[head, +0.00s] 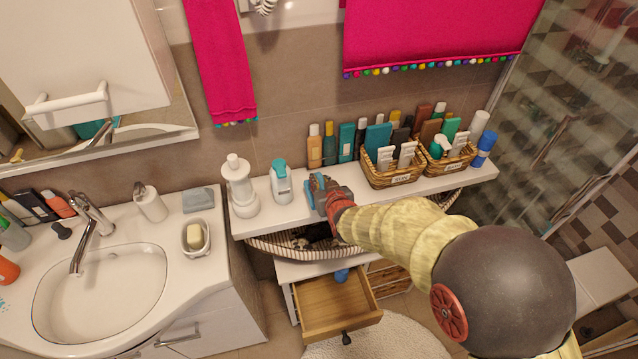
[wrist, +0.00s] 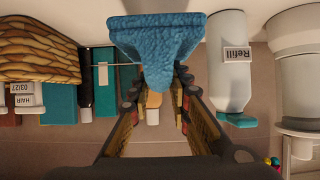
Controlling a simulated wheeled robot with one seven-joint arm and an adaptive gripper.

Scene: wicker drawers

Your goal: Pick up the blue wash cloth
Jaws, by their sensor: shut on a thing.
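The blue wash cloth (head: 313,187) is at the white shelf, between the teal-capped bottle and the wicker baskets. In the wrist view, the blue wash cloth (wrist: 157,45) fills the top middle, at the tips of the fingers. My gripper (head: 325,197) reaches in from the right and is shut on the cloth. In the wrist view my gripper (wrist: 155,84) has its fingers on both sides of the cloth's lower part. I cannot tell whether the cloth still touches the shelf.
The teal-capped bottle (head: 281,184) and a white dispenser (head: 239,187) stand left of the cloth. Wicker baskets (head: 392,175) with bottles stand to its right, and several bottles line the wall. Below, a wooden drawer (head: 338,305) is open. A grey folded cloth (head: 198,199) lies by the sink.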

